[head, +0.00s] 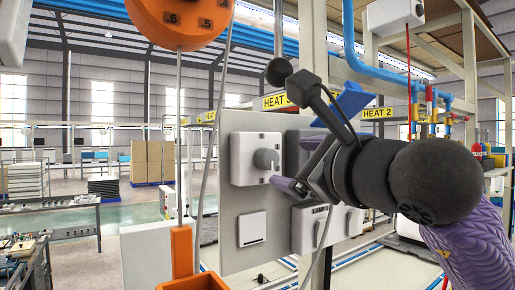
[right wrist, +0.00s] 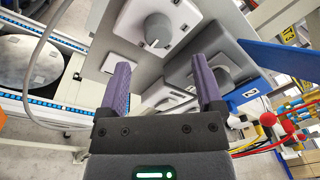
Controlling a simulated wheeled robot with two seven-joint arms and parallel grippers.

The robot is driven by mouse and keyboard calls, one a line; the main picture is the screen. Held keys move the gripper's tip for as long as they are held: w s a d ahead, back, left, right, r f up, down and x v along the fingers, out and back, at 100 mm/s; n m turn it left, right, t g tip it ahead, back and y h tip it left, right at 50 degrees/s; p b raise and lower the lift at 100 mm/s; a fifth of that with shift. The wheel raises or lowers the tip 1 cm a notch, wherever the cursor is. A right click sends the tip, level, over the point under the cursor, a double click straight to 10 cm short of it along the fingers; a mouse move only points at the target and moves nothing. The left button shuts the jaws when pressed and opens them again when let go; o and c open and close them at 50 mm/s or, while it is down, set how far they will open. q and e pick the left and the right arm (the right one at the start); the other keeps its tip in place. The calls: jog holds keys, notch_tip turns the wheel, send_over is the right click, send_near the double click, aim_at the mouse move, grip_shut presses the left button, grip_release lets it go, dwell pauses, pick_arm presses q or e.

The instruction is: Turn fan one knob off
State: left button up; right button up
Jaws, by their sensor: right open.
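A light grey panel (head: 229,203) carries white switch boxes. The upper left box (head: 244,148) has a round grey knob (head: 266,159); the right wrist view shows a knob (right wrist: 157,30) beyond my fingers and another dark knob (right wrist: 214,68) behind the right finger. No readable label marks fan one. My right gripper (head: 303,172) is at the panel's front right, beside the upper left knob. In the right wrist view its purple fingers (right wrist: 160,85) are apart with nothing between them. My right arm hides part of the panel. My left gripper is out of view.
Below the knob is a flat white switch (head: 252,228); to its right is a box marked "LAMPS" (head: 312,228). Yellow "HEAT 2" (head: 377,114) signs hang behind. An orange hanging device (head: 182,20) and an orange post (head: 182,250) stand left of the panel.

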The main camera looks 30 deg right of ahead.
aim_at(271, 160)
jog(key=w, duration=0.1)
jog(key=w+p, duration=0.1)
jog(key=w, duration=0.3)
jog(key=shift+w+a+r+p, duration=0.1)
jog(key=shift+w+a+p, duration=0.1)
jog(key=shift+a+p, duration=0.1)
jog(key=shift+w+d, duration=0.2)
jog(key=shift+w, duration=0.1)
jog(key=shift+c, duration=0.2)
grip_shut()
